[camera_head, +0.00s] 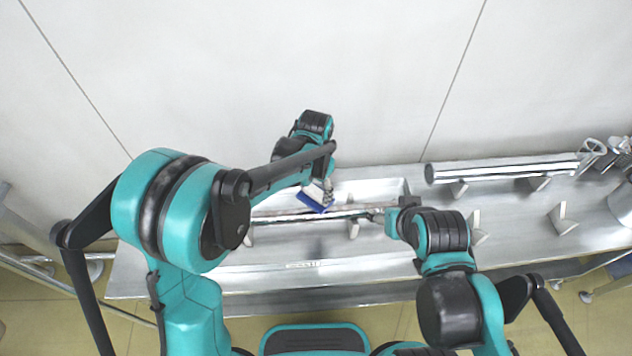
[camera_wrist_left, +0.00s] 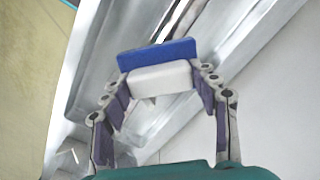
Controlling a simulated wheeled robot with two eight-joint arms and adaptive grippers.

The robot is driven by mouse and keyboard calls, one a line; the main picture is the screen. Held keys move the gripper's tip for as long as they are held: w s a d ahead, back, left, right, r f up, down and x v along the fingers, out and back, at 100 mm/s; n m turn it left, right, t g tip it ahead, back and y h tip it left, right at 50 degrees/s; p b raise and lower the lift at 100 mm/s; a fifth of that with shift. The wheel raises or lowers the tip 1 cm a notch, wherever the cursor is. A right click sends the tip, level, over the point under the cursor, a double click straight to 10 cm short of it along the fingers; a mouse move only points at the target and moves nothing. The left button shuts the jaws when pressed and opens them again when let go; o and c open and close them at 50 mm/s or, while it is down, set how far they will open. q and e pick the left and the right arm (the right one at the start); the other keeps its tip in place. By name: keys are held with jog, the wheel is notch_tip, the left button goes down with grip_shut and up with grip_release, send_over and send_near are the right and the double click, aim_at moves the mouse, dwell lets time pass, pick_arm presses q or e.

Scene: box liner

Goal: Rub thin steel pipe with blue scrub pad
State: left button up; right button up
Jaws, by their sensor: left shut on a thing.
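The scrub pad (camera_head: 314,202) has a blue face on a white block. My left gripper (camera_head: 324,188) is shut on it above the trough. In the left wrist view the pad (camera_wrist_left: 157,54) sits between both fingers of my left gripper (camera_wrist_left: 162,80), its blue side facing away from the palm. The thin steel pipe (camera_head: 290,216) lies roughly level across the picture, just below the pad. Whether pad and pipe touch is unclear. My right gripper (camera_head: 376,215) is at the pipe's right end; its fingers are too small to read.
A metal bench (camera_head: 380,270) with a shallow trough (camera_head: 385,186) spans the view. A thicker steel pipe (camera_head: 500,168) rests on brackets at the right. Metal fittings (camera_head: 592,152) and a metal container (camera_head: 622,205) stand at the far right. The bench front is clear.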

pick_arm(q)
jog(key=shift+r+p, duration=0.6)
jog(key=shift+r, duration=0.65)
